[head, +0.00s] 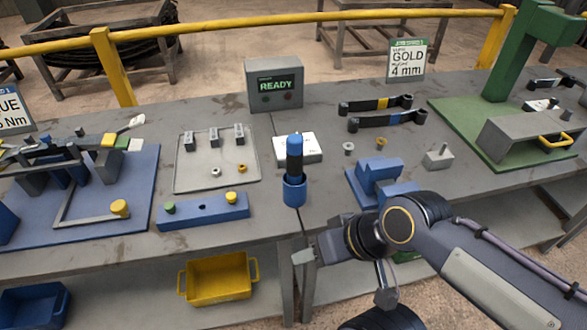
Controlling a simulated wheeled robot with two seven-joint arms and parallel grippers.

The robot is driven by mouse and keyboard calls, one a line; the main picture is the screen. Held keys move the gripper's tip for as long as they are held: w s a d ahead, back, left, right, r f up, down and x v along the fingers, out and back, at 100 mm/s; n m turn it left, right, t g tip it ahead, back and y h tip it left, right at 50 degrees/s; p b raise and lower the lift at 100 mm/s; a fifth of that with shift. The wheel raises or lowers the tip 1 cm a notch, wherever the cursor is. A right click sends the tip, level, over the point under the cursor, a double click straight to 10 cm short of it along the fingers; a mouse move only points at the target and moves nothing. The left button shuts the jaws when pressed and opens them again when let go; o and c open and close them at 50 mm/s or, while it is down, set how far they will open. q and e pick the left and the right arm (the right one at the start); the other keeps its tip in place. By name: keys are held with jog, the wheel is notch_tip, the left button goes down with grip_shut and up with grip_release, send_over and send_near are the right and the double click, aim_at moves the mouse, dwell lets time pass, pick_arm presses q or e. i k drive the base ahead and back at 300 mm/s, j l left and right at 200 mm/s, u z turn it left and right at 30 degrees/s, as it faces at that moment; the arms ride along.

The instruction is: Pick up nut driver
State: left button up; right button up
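A tool with a blue cap and dark shaft, which looks like the nut driver (295,152), stands upright in a blue cup-shaped holder (294,190) near the middle of the bench. Its lower end is hidden in the holder. My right arm comes in from the right. My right gripper (310,255) is at the bench's front edge, below and slightly right of the holder and apart from it. Its fingers show only partly, and nothing is seen held there. My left gripper is not in view.
A blue block (203,210) with green and yellow knobs lies left of the holder, and a blue fixture (375,180) stands right. Behind are a white box (297,148), a parts tray (216,183) and a READY display (275,84). A yellow bin (218,280) sits below the bench.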

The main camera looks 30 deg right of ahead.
aim_at(295, 142)
jog(key=i+j+z, duration=0.15)
jog(key=z, duration=0.9)
jog(key=i+l+z, duration=0.15)
jog(key=j, duration=0.05)
